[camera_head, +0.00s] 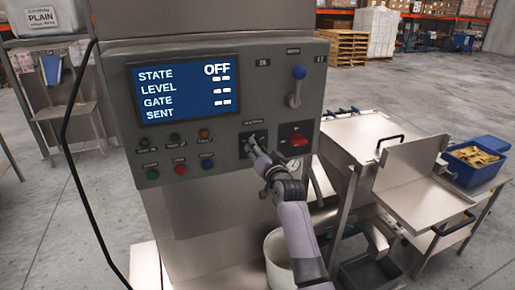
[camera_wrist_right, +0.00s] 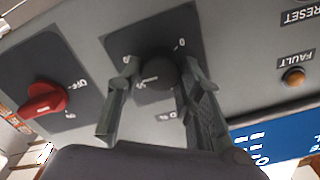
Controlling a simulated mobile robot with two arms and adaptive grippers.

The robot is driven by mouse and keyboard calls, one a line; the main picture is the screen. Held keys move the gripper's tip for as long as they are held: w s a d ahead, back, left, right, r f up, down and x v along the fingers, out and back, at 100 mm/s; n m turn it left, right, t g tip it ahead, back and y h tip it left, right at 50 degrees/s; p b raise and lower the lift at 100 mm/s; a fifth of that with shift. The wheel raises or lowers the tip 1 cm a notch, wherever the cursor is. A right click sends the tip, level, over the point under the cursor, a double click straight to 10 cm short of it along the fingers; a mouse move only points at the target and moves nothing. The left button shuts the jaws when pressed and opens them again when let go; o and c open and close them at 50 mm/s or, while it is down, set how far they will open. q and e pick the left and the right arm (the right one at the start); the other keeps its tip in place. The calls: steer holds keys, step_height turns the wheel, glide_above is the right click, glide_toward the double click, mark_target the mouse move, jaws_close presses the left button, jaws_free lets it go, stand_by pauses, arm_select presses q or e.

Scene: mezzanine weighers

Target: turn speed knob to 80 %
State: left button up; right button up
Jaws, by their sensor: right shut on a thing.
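The speed knob (camera_wrist_right: 158,70) is a round black knob on a dark square plate of the grey control panel (camera_head: 218,120). My right gripper (camera_head: 254,144) reaches up to this plate from the lower right in the head view. In the right wrist view my right gripper (camera_wrist_right: 160,84) has one finger on each side of the knob and is shut on it. The scale marks around the knob are partly hidden and too blurred to read its setting. The screen (camera_head: 184,88) shows STATE OFF, with dashes for LEVEL and GATE. My left gripper is not in view.
A red rotary switch (camera_head: 297,140) sits just right of the speed knob, and a blue-tipped lever (camera_head: 297,86) above it. Several small buttons are at the panel's lower left. A white bucket (camera_head: 279,262) stands below. Steel tables and a blue bin (camera_head: 474,164) are at the right.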

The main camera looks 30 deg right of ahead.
steer(key=m, duration=0.5)
steer(key=shift+f, duration=0.2)
steer(key=shift+m, duration=0.3)
steer(key=o, duration=1.2)
steer(key=shift+r, duration=0.1)
steer(key=shift+c, duration=0.2)
steer(key=v, duration=1.2)
